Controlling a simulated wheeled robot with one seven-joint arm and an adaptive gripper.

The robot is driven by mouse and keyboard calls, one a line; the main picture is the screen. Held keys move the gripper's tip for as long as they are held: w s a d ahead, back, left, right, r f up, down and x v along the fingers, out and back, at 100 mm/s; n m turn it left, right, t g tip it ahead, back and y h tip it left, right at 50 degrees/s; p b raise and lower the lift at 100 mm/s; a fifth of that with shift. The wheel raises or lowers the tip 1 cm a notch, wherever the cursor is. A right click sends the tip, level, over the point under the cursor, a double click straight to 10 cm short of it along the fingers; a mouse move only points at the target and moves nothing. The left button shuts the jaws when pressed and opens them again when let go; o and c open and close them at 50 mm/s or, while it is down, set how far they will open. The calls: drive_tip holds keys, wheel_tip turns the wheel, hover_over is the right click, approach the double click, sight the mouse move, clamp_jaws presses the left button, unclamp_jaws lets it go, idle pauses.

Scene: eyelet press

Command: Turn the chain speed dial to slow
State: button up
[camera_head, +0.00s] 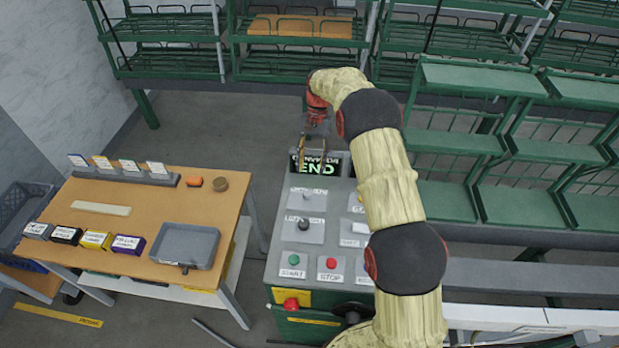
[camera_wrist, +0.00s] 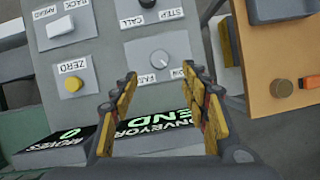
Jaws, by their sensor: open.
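The chain speed dial (camera_wrist: 160,58) is a small round grey knob on a light plate in the wrist view. Its label reads upside down, with parts like "FA" and "OW" showing; my fingers partly cover it. I cannot tell where its pointer sits. In the head view the dial (camera_head: 307,197) is on the far left of the sloping grey panel (camera_head: 276,235). My gripper (camera_wrist: 160,78) is open and empty, its fingertips either side of the dial's lower edge in the picture and apart from it. In the head view my gripper (camera_head: 314,140) hangs over the panel's far end.
An END display (camera_head: 318,168) stands at the panel's far edge. Near the dial are a black knob (camera_head: 303,225), a white rocker (camera_wrist: 60,26) and a yellow button (camera_wrist: 73,84). Green start (camera_head: 294,260) and red stop (camera_head: 331,262) buttons are nearer. A wooden table (camera_head: 150,210) stands left.

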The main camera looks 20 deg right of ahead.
drive_tip(key=shift+v, duration=1.25)
wheel_tip(320, 180, down, 4)
drive_tip(key=s+n, duration=0.2)
drive_tip(key=s, duration=0.1)
drive_tip(key=s+a+r+n+t+b, duration=0.1)
drive_tip(key=s+r+t+b, duration=0.2)
drive_tip(key=s, duration=0.9)
drive_tip(key=s+a+r+n+t+h+b, duration=0.1)
drive_tip(key=s+r+b, duration=0.4)
drive_tip(key=s, duration=0.7)
drive_tip(key=s+a+r+n+t+h+b, duration=0.1)
drive_tip(key=s+r+t+b, duration=0.3)
drive_tip(key=s, duration=0.9)
wheel_tip(320, 180, up, 2)
drive_tip(key=shift+r+n+t+b, duration=0.15)
drive_tip(key=shift+n+t+b, duration=0.15)
drive_tip(key=shift+n+t, duration=0.45)
